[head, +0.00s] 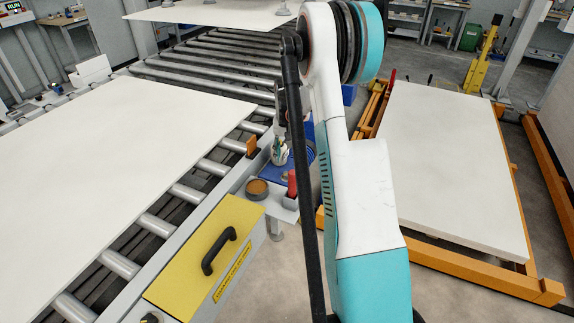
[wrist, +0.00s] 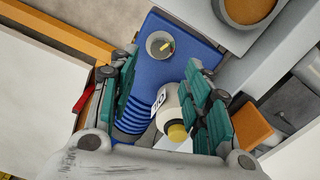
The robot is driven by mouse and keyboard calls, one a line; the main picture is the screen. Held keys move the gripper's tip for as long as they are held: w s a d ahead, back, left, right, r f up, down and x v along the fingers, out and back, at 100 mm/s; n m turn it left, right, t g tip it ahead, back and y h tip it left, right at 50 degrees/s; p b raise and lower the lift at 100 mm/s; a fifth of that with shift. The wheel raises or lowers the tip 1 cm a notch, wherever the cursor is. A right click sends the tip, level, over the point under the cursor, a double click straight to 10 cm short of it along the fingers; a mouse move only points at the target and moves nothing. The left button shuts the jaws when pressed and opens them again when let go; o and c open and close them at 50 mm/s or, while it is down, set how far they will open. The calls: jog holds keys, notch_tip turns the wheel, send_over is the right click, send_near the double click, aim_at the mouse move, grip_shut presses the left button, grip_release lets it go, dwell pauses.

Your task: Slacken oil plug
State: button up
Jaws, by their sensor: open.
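A blue ribbed pump-like body (wrist: 180,50) lies below my gripper in the wrist view. It also shows in the head view (head: 312,160), partly behind my arm. On its top is a small round grey fitting (wrist: 160,44) with a yellow and red mark inside; I cannot tell for sure that it is the oil plug. A white bottle (wrist: 162,103) with a black-lettered label and a yellow cap (wrist: 177,132) is near the right finger. My gripper (wrist: 164,65) is open, its green-padded fingers apart on either side of the fitting. Nothing is visibly held.
A bowl of orange-brown content (head: 257,187) stands on a grey ledge by the roller conveyor (head: 185,195). A yellow cover with a black handle (head: 205,255) is in front. A white panel (head: 120,140) lies on the rollers; an orange frame (head: 450,270) holds another at right.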

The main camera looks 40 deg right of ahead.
jog(key=shift+r, duration=2.05)
